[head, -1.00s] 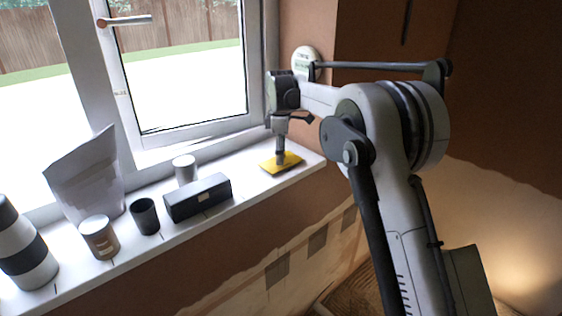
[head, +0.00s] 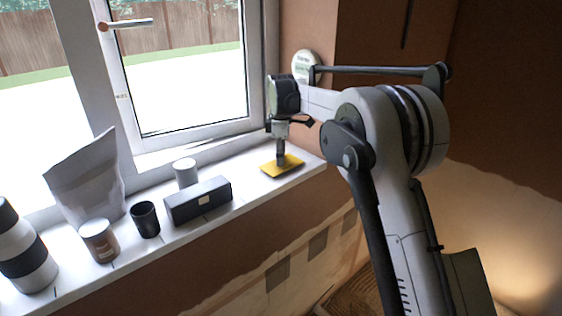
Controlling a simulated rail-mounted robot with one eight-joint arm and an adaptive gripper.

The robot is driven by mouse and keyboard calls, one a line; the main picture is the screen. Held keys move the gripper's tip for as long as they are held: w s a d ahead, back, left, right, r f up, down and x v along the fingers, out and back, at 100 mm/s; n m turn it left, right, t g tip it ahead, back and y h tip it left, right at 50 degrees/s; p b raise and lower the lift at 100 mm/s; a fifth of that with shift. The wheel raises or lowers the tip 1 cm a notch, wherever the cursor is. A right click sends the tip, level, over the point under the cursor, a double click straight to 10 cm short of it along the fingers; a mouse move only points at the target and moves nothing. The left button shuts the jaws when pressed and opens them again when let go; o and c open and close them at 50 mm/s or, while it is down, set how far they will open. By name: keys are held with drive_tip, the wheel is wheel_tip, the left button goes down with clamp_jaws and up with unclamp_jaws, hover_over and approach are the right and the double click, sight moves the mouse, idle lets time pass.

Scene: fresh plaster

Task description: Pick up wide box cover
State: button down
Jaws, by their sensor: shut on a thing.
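A flat yellow piece (head: 287,170), the likely wide box cover, is at the right end of the white window sill. My gripper (head: 281,159) points straight down at its middle and is shut on it. The fingertips are small and dark, so the exact grip is hard to see. The yellow piece looks flat and at sill level; I cannot tell whether it touches the sill.
A long dark box (head: 198,201) lies to the left on the sill (head: 237,190). A white can (head: 185,173), a black cup (head: 145,219), a brown-and-white tin (head: 99,241), a grey pouch (head: 87,182) and a striped bottle (head: 24,255) stand farther left. The window frame rises behind.

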drive_tip(key=shift+r, duration=0.6)
wheel_tip(320, 180, up, 3)
drive_tip(key=shift+f+b, duration=0.1)
drive_tip(key=shift+b, duration=0.4)
drive_tip(key=s+a+r+b, duration=0.2)
drive_tip(key=s+a+r, duration=0.5)
drive_tip(key=s+a, duration=0.1)
drive_tip(key=shift+s, duration=0.3)
drive_tip(key=shift+d+f, duration=0.1)
